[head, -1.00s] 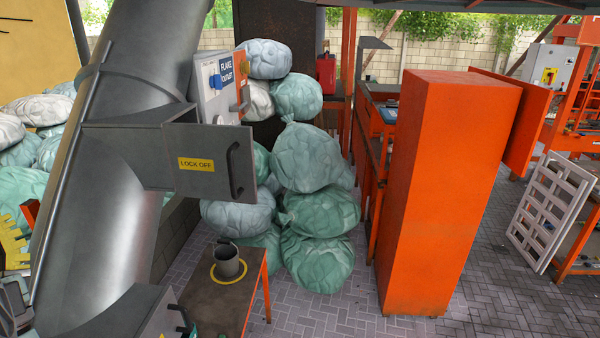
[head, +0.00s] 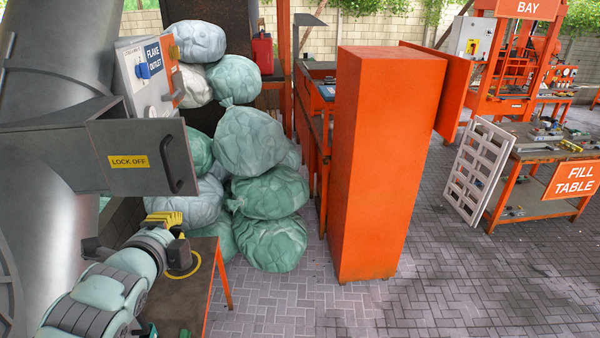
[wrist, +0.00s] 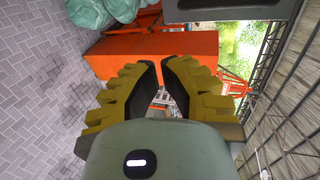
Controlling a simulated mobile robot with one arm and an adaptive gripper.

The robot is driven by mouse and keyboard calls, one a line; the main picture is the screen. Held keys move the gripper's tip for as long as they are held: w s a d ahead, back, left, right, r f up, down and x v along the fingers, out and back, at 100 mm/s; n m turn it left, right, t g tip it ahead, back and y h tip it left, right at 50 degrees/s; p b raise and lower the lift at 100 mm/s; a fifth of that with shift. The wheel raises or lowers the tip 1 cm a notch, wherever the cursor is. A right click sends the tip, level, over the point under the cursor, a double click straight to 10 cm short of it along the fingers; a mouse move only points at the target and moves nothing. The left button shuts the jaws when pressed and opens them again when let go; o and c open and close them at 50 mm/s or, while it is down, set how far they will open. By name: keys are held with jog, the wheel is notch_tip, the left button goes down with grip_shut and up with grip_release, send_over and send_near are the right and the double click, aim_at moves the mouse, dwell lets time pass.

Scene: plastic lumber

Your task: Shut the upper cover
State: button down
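The upper cover (head: 140,170) is a dark grey panel with a yellow LOCK OFF label and a black bar handle (head: 172,165) at its right side. It stands out from the box (head: 50,140) on the big grey duct, with a dark gap behind its top. My gripper (head: 180,240) is below and slightly right of the handle, apart from it, over the small table. In the wrist view its yellow, black-padded fingers (wrist: 160,62) have a gap with nothing held between them. A dark grey panel (wrist: 235,10), seemingly the cover, crosses the wrist view's top edge.
A FLAKE OUTLET control box (head: 150,75) sits just above the cover. Several filled bags (head: 250,145) are piled behind. A small table (head: 205,290) is under my gripper. A tall orange cabinet (head: 385,160) stands right; paved floor (head: 290,300) between is clear.

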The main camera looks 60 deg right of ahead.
jog(key=r+b+x, duration=0.1)
jog(key=b+x, duration=0.8)
jog(key=x, duration=0.4)
jog(key=shift+d+r, duration=0.2)
jog(key=shift+d, duration=0.15)
jog(key=shift+w+d+f+b, duration=0.1)
jog(key=shift+w+f+b, duration=0.1)
jog(key=shift+b, duration=0.5)
